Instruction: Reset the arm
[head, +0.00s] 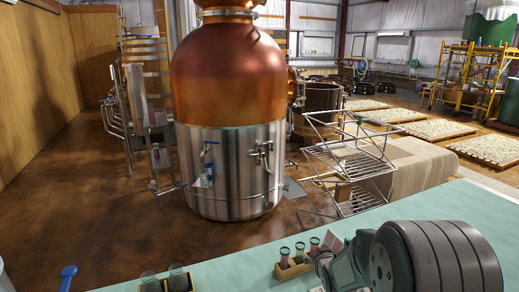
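My arm shows at the lower right of the head view as thick grey ribbed links, cut off by the bottom edge. My gripper is not in view, so I cannot see its fingers or whether it holds anything. The arm reaches over a pale teal surface (225,262) and stands just right of a small wooden rack (292,271). The rack holds several small jars (300,250) with dark tops and pinkish sides. The arm hides part of the surface at the right.
A dark holder with two round jars (177,276) sits at the bottom edge. A blue-handled object (68,274) is at lower left. Beyond the surface stand a large copper and steel tank (230,150) and a metal step frame (350,160). Brown floor lies open at left.

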